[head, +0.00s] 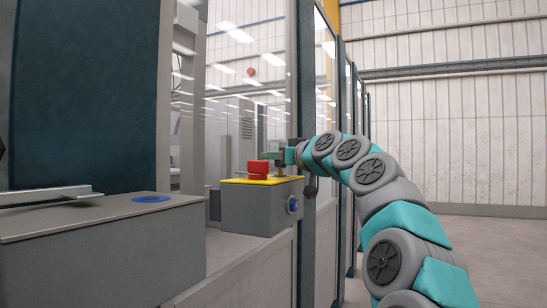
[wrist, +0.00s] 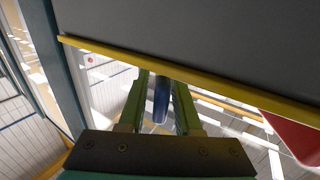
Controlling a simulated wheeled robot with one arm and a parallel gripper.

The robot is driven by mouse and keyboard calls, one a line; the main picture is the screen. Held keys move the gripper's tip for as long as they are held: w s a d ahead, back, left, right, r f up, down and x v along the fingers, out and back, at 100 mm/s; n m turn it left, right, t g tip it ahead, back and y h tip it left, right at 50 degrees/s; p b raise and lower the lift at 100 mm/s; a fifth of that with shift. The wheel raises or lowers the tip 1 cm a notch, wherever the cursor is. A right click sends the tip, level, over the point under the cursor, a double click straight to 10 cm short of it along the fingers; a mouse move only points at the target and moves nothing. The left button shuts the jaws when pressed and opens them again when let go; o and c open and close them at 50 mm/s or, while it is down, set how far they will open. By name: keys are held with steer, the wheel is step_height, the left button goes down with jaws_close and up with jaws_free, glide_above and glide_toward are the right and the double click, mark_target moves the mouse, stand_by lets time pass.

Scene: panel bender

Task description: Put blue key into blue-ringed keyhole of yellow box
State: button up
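My gripper (head: 281,156) is over the right part of the yellow top. In the wrist view, my gripper's two green fingers (wrist: 161,92) lie on either side of the blue key (wrist: 161,100), near the yellow edge (wrist: 190,73). I cannot tell whether the fingers touch the key. The key's far end is hidden, and the keyhole is out of the wrist view.
A dark post (head: 306,90) and glass panels stand close behind my gripper. Open floor (head: 500,235) lies at right.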

steer(key=shift+o, duration=1)
steer(key=shift+b+v, duration=0.75)
steer(key=shift+v, duration=3.1)
